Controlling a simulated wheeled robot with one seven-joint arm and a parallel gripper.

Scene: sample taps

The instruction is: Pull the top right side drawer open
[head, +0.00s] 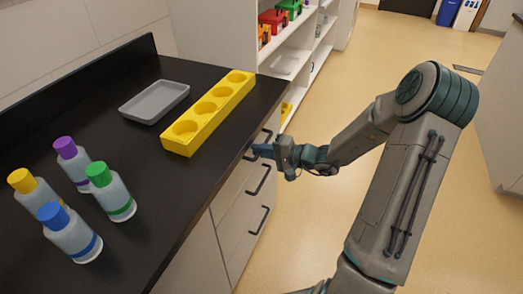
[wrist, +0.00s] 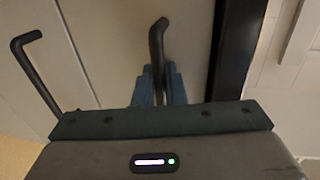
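The top right side drawer (head: 235,176) is in the cabinet under the black counter, its front seeming flush with the drawers below. Its black bar handle (head: 267,134) is partly hidden by my gripper (head: 259,150) in the head view. In the wrist view, the handle (wrist: 156,40) runs between the two teal fingers of my gripper (wrist: 159,85). The fingers are close together on either side of the handle, and appear shut on it.
Two lower drawers with black handles (head: 260,181) sit below. On the counter (head: 140,140) stand a yellow rack (head: 205,128), a grey tray (head: 155,101) and several capped bottles (head: 119,197). White shelves (head: 290,62) stand beyond. The floor (head: 310,220) right of the cabinet is clear apart from my arm.

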